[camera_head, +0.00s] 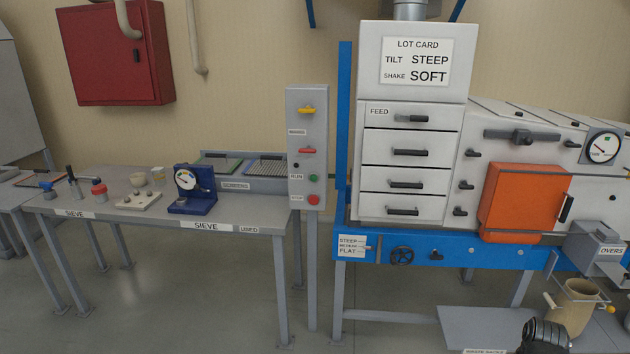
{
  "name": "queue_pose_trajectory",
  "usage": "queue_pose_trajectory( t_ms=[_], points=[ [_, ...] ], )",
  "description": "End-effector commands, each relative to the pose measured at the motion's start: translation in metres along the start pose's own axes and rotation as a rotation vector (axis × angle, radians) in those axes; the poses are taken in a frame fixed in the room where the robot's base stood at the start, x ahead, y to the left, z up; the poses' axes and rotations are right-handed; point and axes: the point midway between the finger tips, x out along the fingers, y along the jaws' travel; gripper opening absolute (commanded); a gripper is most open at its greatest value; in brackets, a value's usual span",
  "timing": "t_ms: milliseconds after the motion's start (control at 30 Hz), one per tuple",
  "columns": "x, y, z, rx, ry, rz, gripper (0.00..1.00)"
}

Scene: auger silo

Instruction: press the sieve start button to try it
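A grey control post (308,140) stands at the right end of the sieve table. Low on its face is a green button (314,178) beside a label that reads RUN. Just below it is a red button (314,200) with a small label beside it that I cannot read for sure. No part that I can surely tell as my gripper shows. Nothing is in front of the green button.
A grey table (110,198) with SIEVE labels holds a blue dial gauge (194,190) and small tools. Right of the post stands a white machine (411,165) on a blue frame, with an orange door (523,203). The floor before the post looks clear.

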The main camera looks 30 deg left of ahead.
Motion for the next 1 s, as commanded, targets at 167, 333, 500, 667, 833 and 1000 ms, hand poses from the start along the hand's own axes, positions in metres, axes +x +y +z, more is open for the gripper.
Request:
queue_pose_trajectory(
  t_ms=[167, 333, 500, 667, 833, 1000],
  points=[
    [0.0, 0.0, 0.0, 0.0, 0.0, 0.0, 0.36],
    [0.0, 0.0, 0.0, 0.0, 0.0, 0.0, 0.0],
    [0.0, 0.0, 0.0, 0.0, 0.0, 0.0, 0.0],
    [0.0, 0.0, 0.0, 0.0, 0.0, 0.0, 0.0],
    [0.0, 0.0, 0.0, 0.0, 0.0, 0.0, 0.0],
    [0.0, 0.0, 0.0, 0.0, 0.0, 0.0, 0.0]
  ],
)
